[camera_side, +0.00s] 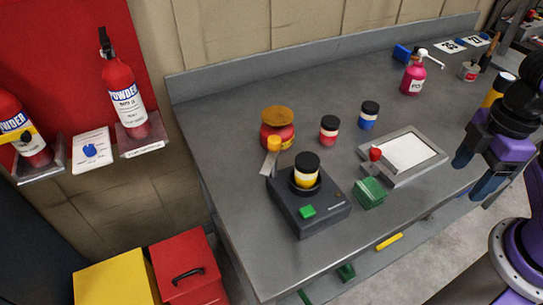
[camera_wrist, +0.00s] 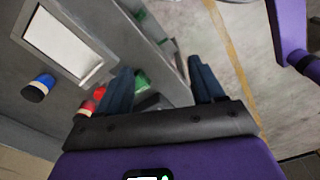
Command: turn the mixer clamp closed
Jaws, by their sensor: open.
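The mixer is a dark grey box (camera_side: 318,212) with a green button (camera_side: 307,211), near the front left of the bench in the side view. A jar with a black lid and a yellow band (camera_side: 306,174) stands upright in its round holder. A grey lever with a yellow knob (camera_side: 274,144), seemingly the clamp, stands up at the mixer's back left corner, clear of the jar. My gripper (camera_side: 476,174) is open and empty at the right, well away from the mixer. In the wrist view its two dark blue fingers (camera_wrist: 161,88) are apart; I cannot make out the clamp there.
A screen in a grey frame (camera_side: 408,152) with a red knob (camera_side: 375,154) and a green block (camera_side: 370,193) lie between mixer and gripper. Red-banded (camera_side: 328,130) and blue-banded (camera_side: 369,115) jars and an orange-lidded jar (camera_side: 277,128) stand behind. A pink pump bottle (camera_side: 413,79) stands farther back.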

